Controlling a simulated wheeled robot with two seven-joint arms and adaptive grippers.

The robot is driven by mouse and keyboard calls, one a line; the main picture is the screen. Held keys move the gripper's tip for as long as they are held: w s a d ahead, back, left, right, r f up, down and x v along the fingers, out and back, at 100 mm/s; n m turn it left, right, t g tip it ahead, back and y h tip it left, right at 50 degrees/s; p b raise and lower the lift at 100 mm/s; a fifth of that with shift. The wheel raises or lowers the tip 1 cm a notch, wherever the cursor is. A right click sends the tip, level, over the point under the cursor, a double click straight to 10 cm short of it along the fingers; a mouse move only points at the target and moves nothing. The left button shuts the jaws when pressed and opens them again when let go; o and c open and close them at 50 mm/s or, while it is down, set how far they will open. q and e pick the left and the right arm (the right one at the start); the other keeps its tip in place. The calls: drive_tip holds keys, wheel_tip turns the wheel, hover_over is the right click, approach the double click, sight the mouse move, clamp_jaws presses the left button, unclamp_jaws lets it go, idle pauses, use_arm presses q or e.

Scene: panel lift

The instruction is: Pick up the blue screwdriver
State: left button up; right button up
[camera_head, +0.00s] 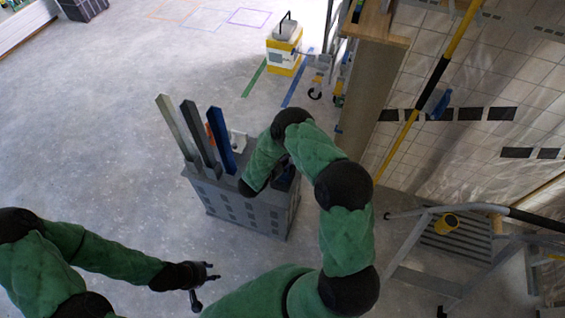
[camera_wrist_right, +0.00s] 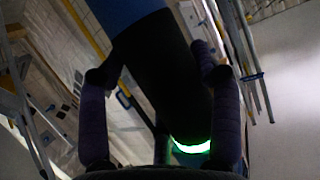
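In the right wrist view, a thick shaft, blue at the top and dark lower down, with a glowing green ring, slants between the fingers. It looks like the blue screwdriver (camera_wrist_right: 165,60). My right gripper (camera_wrist_right: 158,62) has one finger on each side of it, with the fingertips at or very near its sides; I cannot tell whether they press on it. In the head view, my right arm hides this gripper at the grey crate (camera_head: 245,212). My left gripper (camera_head: 208,282) is empty at the bottom, fingers apart, left of and nearer than the crate.
A grey, a dark and a blue upright bar (camera_head: 221,140) stand at the crate's left side. A yellow-and-white box (camera_head: 283,55) stands behind. A wooden post (camera_head: 372,90) and a grey step ladder (camera_head: 455,240) are on the right.

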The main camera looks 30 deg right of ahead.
drive_tip(key=shift+w+r, duration=0.15)
drive_tip(key=shift+r, duration=0.3)
wheel_tip(320, 180, up, 9)
drive_tip(key=p, duration=0.3)
drive_tip(key=shift+r, duration=0.2)
drive_tip(key=shift+n+t, duration=0.3)
